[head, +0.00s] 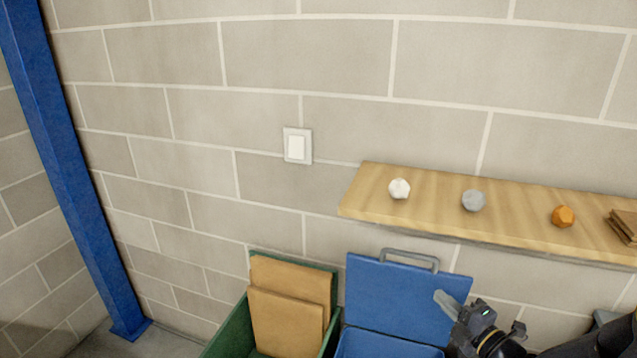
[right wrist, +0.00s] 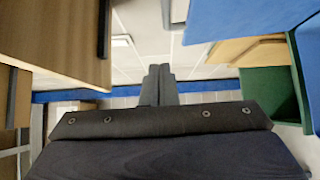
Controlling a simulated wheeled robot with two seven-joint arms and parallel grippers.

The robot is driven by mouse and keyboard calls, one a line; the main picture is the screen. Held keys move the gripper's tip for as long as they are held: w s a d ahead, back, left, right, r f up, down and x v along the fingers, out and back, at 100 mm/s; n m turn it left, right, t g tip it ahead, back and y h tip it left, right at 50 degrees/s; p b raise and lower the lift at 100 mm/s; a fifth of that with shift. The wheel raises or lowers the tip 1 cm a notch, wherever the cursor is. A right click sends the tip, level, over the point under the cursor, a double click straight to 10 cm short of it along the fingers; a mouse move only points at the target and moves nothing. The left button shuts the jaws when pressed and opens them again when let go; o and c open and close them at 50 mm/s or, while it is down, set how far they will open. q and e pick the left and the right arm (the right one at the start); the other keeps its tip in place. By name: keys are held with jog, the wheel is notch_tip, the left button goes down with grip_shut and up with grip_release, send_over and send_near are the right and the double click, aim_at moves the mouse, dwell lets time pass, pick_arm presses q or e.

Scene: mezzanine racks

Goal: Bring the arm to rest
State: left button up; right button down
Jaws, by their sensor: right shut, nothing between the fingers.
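My right gripper (head: 447,305) comes in from the lower right in the head view, in front of the raised blue lid (head: 385,295) of a blue box. Its fingers are together and hold nothing. In the right wrist view the two dark fingers (right wrist: 158,85) lie side by side with no gap and nothing between them. My left gripper is in neither view.
A wooden shelf (head: 430,215) on the block wall bears a white ball (head: 399,189), a grey ball (head: 473,200) and an orange lump (head: 563,216). A green bin (head: 233,328) holds cardboard pieces (head: 284,322). A blue post (head: 75,180) stands left. A light switch (head: 297,146) is on the wall.

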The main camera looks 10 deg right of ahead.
jog(key=s+a+r+n+g+y, duration=0.4)
jog(key=s+a+n+g, duration=0.1)
jog(key=a+n, duration=0.6)
jog(key=s+a+r+n+g+y, duration=0.4)
jog(key=a+n, duration=0.4)
jog(key=n, duration=0.5)
jog(key=s+d+f+n+g+h, duration=0.1)
jog(key=s+n+h, duration=0.7)
jog(key=n, duration=1.7)
jog(key=s+f+g, duration=0.1)
jog(key=s+f, duration=0.1)
jog(key=s, duration=0.3)
jog(key=shift+d+f+g+h, duration=0.2)
jog(key=shift+d+g+h, duration=0.1)
jog(key=shift+g+h, duration=0.1)
